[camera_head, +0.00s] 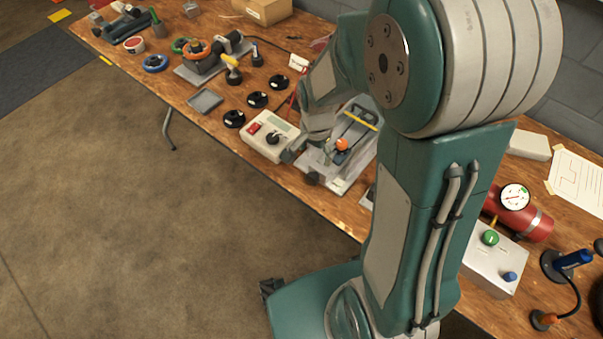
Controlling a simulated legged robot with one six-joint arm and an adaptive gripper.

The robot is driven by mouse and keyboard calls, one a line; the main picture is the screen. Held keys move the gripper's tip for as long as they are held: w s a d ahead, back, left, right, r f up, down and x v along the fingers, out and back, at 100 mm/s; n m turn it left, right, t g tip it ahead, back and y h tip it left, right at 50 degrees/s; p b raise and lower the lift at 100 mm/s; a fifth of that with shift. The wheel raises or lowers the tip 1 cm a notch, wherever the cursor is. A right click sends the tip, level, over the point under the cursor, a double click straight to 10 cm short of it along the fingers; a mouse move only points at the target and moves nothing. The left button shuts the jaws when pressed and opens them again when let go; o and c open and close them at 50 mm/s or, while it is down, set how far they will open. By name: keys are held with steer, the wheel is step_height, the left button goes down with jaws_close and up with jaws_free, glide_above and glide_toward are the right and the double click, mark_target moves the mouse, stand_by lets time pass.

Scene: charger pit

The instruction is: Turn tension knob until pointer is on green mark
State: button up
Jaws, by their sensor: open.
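A grey fixture (349,160) with a yellow bar (361,116) and an orange ball knob (342,144) stands near the bench's front edge, mid-picture. A dark round knob (312,178) shows at its front left corner; I cannot tell for sure that it is the tension knob. The pointer and green mark are too small or hidden to make out. My gripper (300,158) is open, low over the fixture's left side, beside the dark knob. Contact cannot be told. My arm hides part of the fixture's right side.
Close left is a pale box (269,136) with a red switch and black knob. Several black discs (257,99) and a grey tray (205,100) lie beyond it. At right are a red cylinder with a round dial (515,197) and a button box (494,264).

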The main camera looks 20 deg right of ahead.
mark_target(312, 176)
steer(key=shift+w+a+f, duration=0.1)
steer(key=shift+a+f, duration=0.4)
steer(key=shift+f, duration=0.15)
steer(key=f, duration=0.2)
steer(key=d+f, duration=0.1)
steer(key=f, duration=0.2)
steer(key=shift+d+f, duration=0.15)
steer(key=f, duration=0.2)
steer(key=a+f, duration=0.1)
steer(key=f, duration=0.2)
steer(key=shift+d+f, duration=0.1)
steer(key=shift+d, duration=0.2)
steer(key=shift+c, duration=0.9)
steer(key=c, duration=1)
